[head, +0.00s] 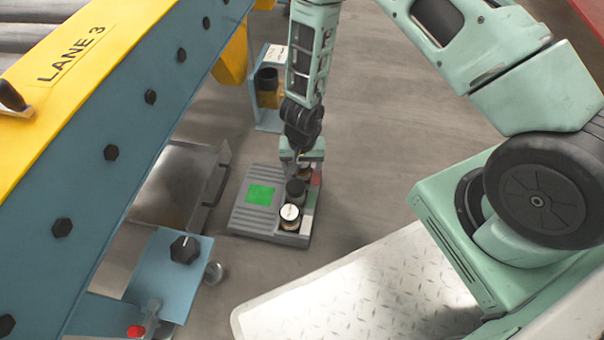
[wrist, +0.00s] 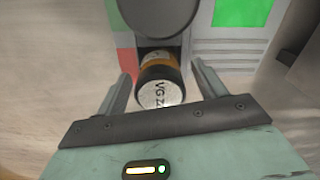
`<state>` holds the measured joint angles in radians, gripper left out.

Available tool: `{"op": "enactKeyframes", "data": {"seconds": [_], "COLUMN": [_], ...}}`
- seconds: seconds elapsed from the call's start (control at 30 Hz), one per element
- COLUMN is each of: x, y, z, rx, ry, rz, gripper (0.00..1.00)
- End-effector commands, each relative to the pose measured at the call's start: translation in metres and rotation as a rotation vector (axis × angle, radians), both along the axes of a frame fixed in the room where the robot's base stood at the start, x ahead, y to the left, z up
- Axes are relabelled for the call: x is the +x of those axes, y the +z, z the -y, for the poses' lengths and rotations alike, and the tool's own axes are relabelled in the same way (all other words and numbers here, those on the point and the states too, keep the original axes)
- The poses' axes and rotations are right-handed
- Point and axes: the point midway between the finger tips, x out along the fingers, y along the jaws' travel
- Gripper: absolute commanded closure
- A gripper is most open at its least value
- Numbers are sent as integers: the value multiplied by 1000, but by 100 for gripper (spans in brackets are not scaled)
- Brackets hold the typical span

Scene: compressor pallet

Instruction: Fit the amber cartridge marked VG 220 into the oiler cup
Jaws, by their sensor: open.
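In the wrist view, an amber cartridge (wrist: 160,80) with a black rim and a white end reading "VG 2…" lies between the fingers of my gripper (wrist: 163,72). The rest of the marking is hidden. The fingers are open, one on each side, with a visible gap. In the head view, my gripper (head: 303,160) is low over the far end of a grey case on the floor, partly hiding the cartridge there. An amber vessel with a black top (head: 268,82) on a blue bracket may be the oiler cup; I cannot be sure.
The grey case (head: 240,220) has a green panel and also holds a white-topped cartridge (head: 290,212) and a dark-capped item (head: 295,187). A blue-and-yellow LANE 3 beam (head: 120,120) runs along the left. A metal tray (head: 175,190) lies beside the case.

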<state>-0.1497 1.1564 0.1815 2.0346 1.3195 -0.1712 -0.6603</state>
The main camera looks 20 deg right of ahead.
Motion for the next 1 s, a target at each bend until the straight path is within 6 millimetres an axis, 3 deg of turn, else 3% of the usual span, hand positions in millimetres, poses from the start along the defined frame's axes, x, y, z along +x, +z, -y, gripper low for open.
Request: {"op": "enactKeyframes", "data": {"seconds": [0.07,0.2,0.27,0.63,1.0], "x": [0,0,0,1,0], "y": [1,1,1,9,70], "z": [0,0,0,0,-1], "rx": [0,0,0,-1,0], "ry": [0,0,0,0,2], "rz": [0,0,0,2,2], "gripper": [30,69,83,83,83]}}
